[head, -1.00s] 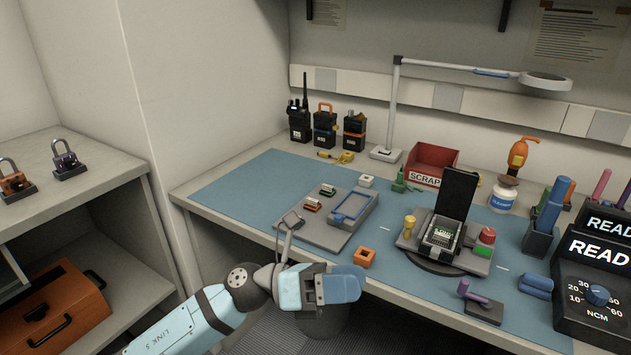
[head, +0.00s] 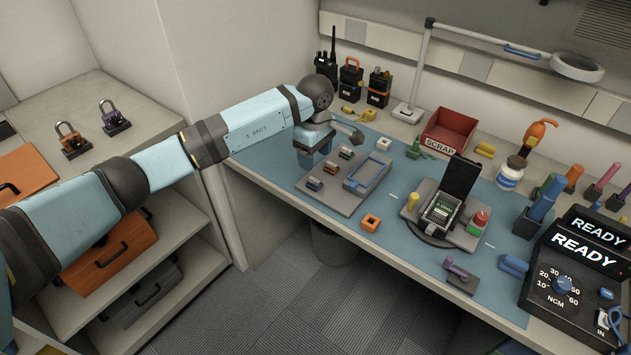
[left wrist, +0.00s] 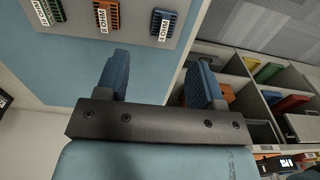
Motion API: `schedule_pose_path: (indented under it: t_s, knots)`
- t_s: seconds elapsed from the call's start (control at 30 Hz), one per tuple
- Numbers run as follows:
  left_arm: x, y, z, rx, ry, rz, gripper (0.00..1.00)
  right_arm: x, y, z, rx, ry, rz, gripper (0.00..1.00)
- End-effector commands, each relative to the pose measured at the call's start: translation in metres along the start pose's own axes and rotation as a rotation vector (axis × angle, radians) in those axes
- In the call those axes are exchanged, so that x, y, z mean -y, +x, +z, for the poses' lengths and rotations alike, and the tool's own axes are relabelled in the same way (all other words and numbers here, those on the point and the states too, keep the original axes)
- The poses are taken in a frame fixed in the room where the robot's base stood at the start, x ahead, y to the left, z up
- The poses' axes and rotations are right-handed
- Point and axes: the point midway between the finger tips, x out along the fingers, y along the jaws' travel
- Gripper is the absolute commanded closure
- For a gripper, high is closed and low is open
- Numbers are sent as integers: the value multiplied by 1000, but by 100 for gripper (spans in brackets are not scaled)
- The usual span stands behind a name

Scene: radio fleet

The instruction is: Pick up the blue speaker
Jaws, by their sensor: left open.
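The blue speaker (head: 314,184) lies at the near-left corner of the grey tray (head: 345,205) on the blue mat. In the left wrist view it is the blue part (left wrist: 165,24) by the 4 OHM label, near the tray's edge. An orange part (left wrist: 107,16) and a green part (left wrist: 47,12) lie in a row beside it. My left gripper (head: 314,158) is just behind and above the speaker, empty. In the left wrist view its two blue fingers (left wrist: 160,80) are wide apart, with the speaker beyond them. My right gripper is not in view.
An orange block (head: 371,223) and a fixture (head: 440,212) with its dark lid raised stand right of the tray. Radios (head: 350,78) stand at the back. A red scrap bin (head: 447,131) and lamp post (head: 418,70) are farther right. Bare mat lies left of the tray.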

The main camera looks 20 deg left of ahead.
Motion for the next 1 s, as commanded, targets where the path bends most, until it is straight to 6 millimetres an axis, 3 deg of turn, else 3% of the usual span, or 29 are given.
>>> schedule_pose_path:
  t_s: [0.1, 0.33, 0.6, 0.93, 1.0]
  knots:
    - [0, 18, 1, 3, 0, -1, 38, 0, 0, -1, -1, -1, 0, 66]
    - [1, 35, 2, 4, 0, -1, 38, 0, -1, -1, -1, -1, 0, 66]
    - [5, 73, 2, 5, -1, 0, 38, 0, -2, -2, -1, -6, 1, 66]
    - [4, 80, 2, 3, 0, 2, 38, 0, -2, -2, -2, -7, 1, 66]
    - [4, 80, 2, 3, 0, 2, 54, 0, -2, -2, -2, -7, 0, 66]
